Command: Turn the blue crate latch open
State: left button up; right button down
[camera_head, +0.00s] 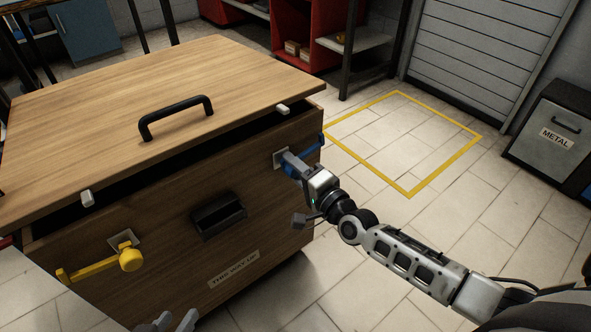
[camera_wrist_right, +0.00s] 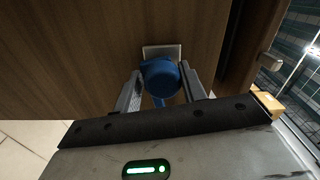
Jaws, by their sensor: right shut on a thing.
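The blue latch (camera_head: 313,149) is on the right part of the wooden crate's front face (camera_head: 160,215), near the top edge. My right gripper (camera_head: 287,163) is at the latch. In the right wrist view, the latch's round blue hub (camera_wrist_right: 160,77) sits between the two grey fingers (camera_wrist_right: 160,90), with a pale square plate (camera_wrist_right: 161,51) behind it. The gripper is shut on the latch. In the head view, the gripper partly hides the latch. Two grey fingertips of my left gripper (camera_head: 168,323) show apart at the bottom edge, below the crate front, with nothing seen between them.
A yellow latch (camera_head: 92,270) is on the crate's left front. The wooden lid (camera_head: 100,110) has a black handle (camera_head: 176,115), with a dark gap below its front edge. A black recessed grip (camera_head: 218,215) is mid-front. Tiled floor (camera_head: 400,140) is clear at the right.

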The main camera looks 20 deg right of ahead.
jog(key=shift+a+r, duration=0.25)
jog(key=c, duration=1)
grip_release()
jog(key=shift+s+r, duration=0.1)
jog(key=shift+d, duration=0.1)
jog(key=shift+s+d, duration=0.1)
jog(key=shift+s, duration=0.05)
jog(key=p+v, duration=0.2)
jog(key=v, duration=1.3)
jog(key=shift+s, duration=0.25)
jog(key=shift+d, duration=0.15)
